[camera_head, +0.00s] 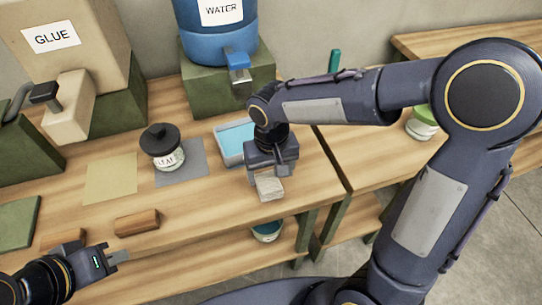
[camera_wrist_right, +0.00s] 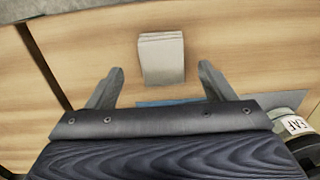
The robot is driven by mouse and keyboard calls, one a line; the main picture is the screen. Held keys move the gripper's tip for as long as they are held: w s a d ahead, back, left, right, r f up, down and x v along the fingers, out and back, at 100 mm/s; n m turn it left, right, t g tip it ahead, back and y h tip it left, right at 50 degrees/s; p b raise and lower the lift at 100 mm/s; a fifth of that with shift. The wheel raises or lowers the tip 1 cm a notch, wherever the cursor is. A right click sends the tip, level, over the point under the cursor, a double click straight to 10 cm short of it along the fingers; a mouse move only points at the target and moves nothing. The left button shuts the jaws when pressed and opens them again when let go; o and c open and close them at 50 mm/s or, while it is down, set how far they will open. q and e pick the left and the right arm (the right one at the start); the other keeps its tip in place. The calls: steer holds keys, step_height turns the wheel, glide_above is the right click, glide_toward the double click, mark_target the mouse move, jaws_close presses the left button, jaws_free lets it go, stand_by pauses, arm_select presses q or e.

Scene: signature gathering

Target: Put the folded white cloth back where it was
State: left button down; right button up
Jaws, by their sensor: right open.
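The folded white cloth (camera_head: 269,186) lies on the wooden table near its front right edge. It also shows in the right wrist view (camera_wrist_right: 161,58), just beyond my fingertips and between their lines. My right gripper (camera_head: 268,170) is open above and just behind the cloth; its two fingers (camera_wrist_right: 160,82) stand apart with nothing between them. My left gripper (camera_head: 122,257) is at the lower left, off the front of the table; whether its jaws are apart is too small to tell.
A blue tray (camera_head: 232,140) sits behind my right gripper. A lidded jar (camera_head: 165,150) stands on a grey mat (camera_head: 195,165), beside a tan sheet (camera_head: 110,178). A wooden block (camera_head: 137,222) lies at the front. A water container (camera_head: 216,40) and glue box (camera_head: 70,40) stand behind.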

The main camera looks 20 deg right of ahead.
mark_target(271, 186)
step_height(271, 186, up, 6)
steer(key=s+d+m+t+y, duration=0.1)
steer(key=s+d+t+y, duration=0.1)
steer(key=s+d, duration=0.2)
steer(key=s+d+r+m+t+y, duration=0.1)
steer(key=s+d+t, duration=0.2)
steer(key=s, duration=0.8)
steer(key=shift+d+t+y, duration=0.3)
steer(key=shift+d+y, duration=0.1)
steer(key=shift+d, duration=0.65)
